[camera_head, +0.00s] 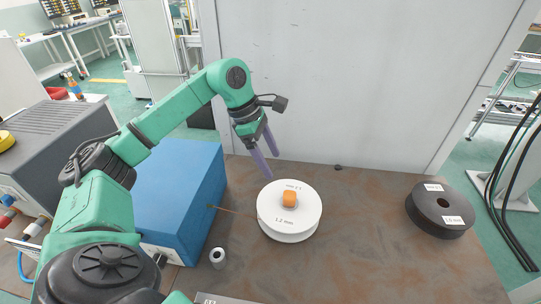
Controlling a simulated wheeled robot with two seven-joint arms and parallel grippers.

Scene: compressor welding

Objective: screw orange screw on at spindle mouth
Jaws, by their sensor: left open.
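The orange screw (289,199) sits at the middle of a white wire spool (290,226) labelled 1.2 mm, which lies flat on the brown table. The spindle mouth itself is hidden, and I cannot tell how far the screw is seated. My left gripper (266,161) is open and empty, with its purple fingers pointing down, above and to the upper left of the spool. The fingers appear apart from the orange screw. My right gripper is not in view.
A blue box (186,187) stands left of the spool, with a thin wire reaching from it toward the spool. A small grey cylinder (217,257) stands in front. A black spool (440,210) lies at the right. The table between the spools is clear. A grey panel (340,80) rises behind.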

